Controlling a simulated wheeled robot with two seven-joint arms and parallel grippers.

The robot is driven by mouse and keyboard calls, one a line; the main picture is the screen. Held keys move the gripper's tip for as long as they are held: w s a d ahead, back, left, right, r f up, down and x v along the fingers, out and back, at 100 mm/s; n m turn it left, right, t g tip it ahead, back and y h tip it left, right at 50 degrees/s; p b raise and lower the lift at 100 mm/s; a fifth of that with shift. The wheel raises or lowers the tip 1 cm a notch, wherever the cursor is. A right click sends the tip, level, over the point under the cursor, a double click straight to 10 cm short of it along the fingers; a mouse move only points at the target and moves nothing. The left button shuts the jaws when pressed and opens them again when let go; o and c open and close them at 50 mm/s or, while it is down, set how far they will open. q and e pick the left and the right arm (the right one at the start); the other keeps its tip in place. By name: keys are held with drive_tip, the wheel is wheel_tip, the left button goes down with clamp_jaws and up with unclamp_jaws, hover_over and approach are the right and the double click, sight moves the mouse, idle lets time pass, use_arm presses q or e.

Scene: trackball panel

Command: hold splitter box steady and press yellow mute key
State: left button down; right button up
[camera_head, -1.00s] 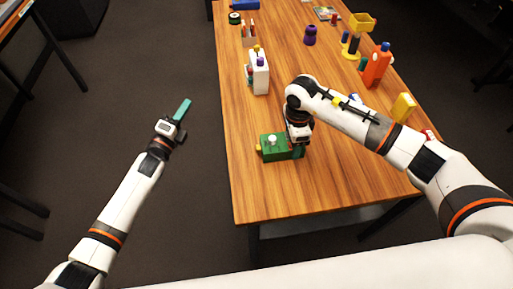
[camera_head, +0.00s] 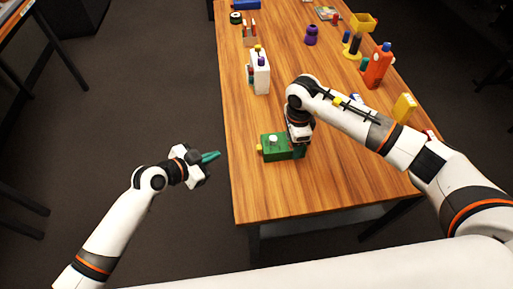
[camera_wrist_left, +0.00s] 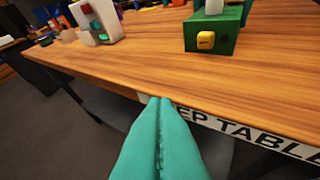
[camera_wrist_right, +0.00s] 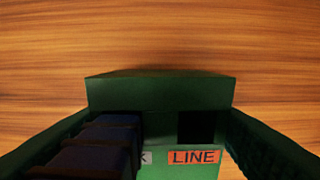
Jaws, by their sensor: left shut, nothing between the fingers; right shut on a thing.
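The green splitter box (camera_head: 275,152) sits on the wooden table near its left edge, with a white round knob (camera_head: 273,139) on top. The yellow mute key (camera_head: 259,149) is on its left side; in the left wrist view the key (camera_wrist_left: 206,40) faces me. My right gripper (camera_head: 300,150) is shut on the box's right part from above. In the right wrist view its fingers flank the green box (camera_wrist_right: 160,92), with an orange LINE label beside dark blue parts. My left gripper (camera_head: 215,155) is shut and empty, left of the table edge, apart from the key.
A white box with coloured parts (camera_head: 260,75) stands farther back near the left edge. An orange bottle (camera_head: 377,68), a yellow block (camera_head: 404,107) and a purple item (camera_head: 311,36) stand farther off. The table (camera_head: 290,195) in front of the splitter box is clear.

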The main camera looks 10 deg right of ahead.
sight(243, 159)
use_arm(q)
drive_tip(key=shift+d, duration=4.4)
drive_tip(key=shift+d, duration=0.2)
drive_tip(key=shift+d, duration=0.2)
drive_tip(key=shift+d, duration=0.55)
drive_tip(key=shift+a, duration=0.95)
